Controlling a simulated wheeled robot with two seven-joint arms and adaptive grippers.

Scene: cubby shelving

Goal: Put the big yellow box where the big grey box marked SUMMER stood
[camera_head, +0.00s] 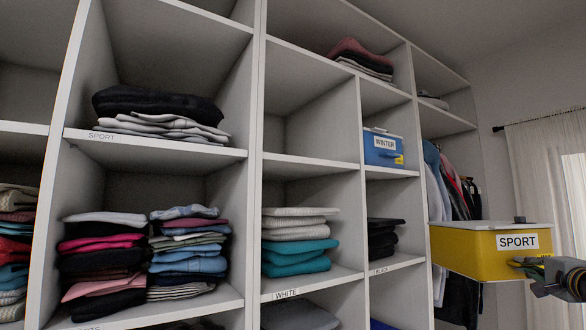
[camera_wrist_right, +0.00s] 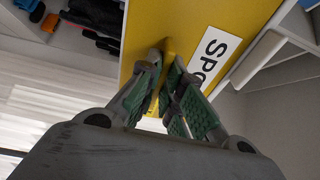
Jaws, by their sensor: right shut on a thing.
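The big yellow box (camera_head: 465,252) carries a white SPORT label and is at the right of the head view, in front of the hanging clothes. It has a white lid with a dark knob on top. My right gripper (camera_head: 536,270) is shut on its front, just below the label. In the right wrist view the green-padded fingers of the right gripper (camera_wrist_right: 170,80) close at the yellow face of the box (camera_wrist_right: 190,30), beside the label. No grey box marked SUMMER shows in either view. My left gripper is not in view.
White cubby shelving (camera_head: 255,200) fills the left and middle. A blue WINTER box (camera_head: 374,155) stands in a right-hand cubby. The cubby left of it (camera_head: 312,125) looks empty. Several cubbies hold folded clothes (camera_head: 160,110). A curtained window (camera_head: 545,165) is at the right.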

